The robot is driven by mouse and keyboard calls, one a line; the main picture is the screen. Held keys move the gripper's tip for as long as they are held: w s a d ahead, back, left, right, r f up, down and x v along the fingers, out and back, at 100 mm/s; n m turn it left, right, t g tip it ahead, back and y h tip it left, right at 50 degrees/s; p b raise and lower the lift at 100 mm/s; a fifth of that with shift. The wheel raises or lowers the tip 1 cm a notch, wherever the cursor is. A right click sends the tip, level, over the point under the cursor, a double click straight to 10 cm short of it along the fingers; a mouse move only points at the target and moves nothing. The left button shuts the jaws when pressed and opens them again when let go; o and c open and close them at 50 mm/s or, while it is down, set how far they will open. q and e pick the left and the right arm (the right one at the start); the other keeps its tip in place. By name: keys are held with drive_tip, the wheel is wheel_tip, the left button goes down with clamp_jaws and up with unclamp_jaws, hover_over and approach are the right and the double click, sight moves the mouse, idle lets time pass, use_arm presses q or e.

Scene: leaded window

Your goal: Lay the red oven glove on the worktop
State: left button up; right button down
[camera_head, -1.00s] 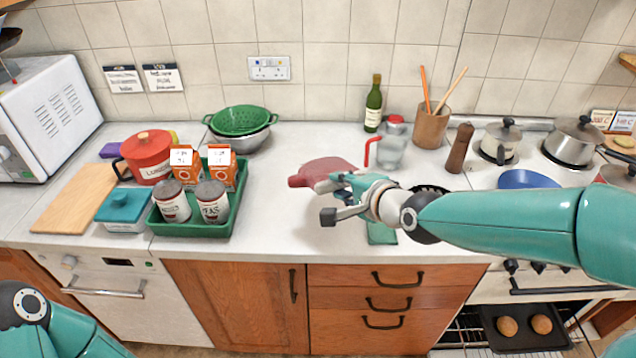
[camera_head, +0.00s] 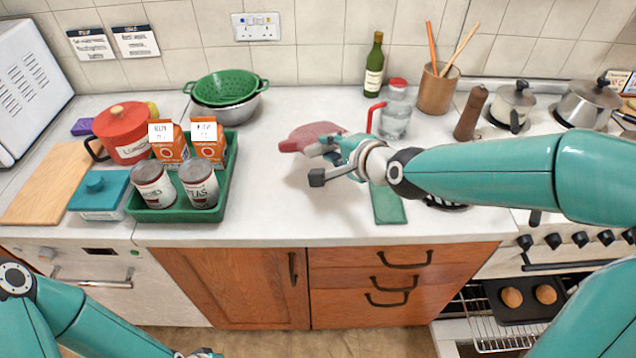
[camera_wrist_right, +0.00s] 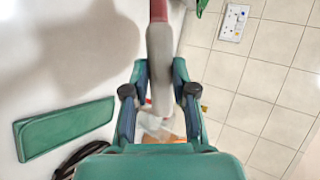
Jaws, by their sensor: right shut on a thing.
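The red oven glove (camera_head: 308,136) is held in my right gripper (camera_head: 328,156), over the middle of the worktop (camera_head: 270,205). In the right wrist view the glove (camera_wrist_right: 160,38) sits between the two fingers of the gripper (camera_wrist_right: 160,80), which are closed on it. Its shadow falls on the worktop to one side, so it looks raised off the surface. The gripper hides part of the glove in the head view. My left arm is at the bottom left; only a sliver of its end (camera_head: 203,353) shows, too little to tell its jaws.
A green tray (camera_head: 230,190) with tins and cartons stands left of the glove. A jug (camera_head: 396,118) and a wine bottle (camera_head: 374,70) stand behind and to the right. A flat green cloth or mat (camera_head: 390,208) lies right of the gripper. Worktop before the glove is clear.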

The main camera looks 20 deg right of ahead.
wheel_tip(320, 180, down, 6)
drive_tip(key=b, duration=0.5)
drive_tip(key=shift+s+r, duration=0.1)
drive_tip(key=shift+r, duration=0.1)
drive_tip(key=c, duration=1.1)
unclamp_jaws()
drive_tip(key=v, duration=0.8)
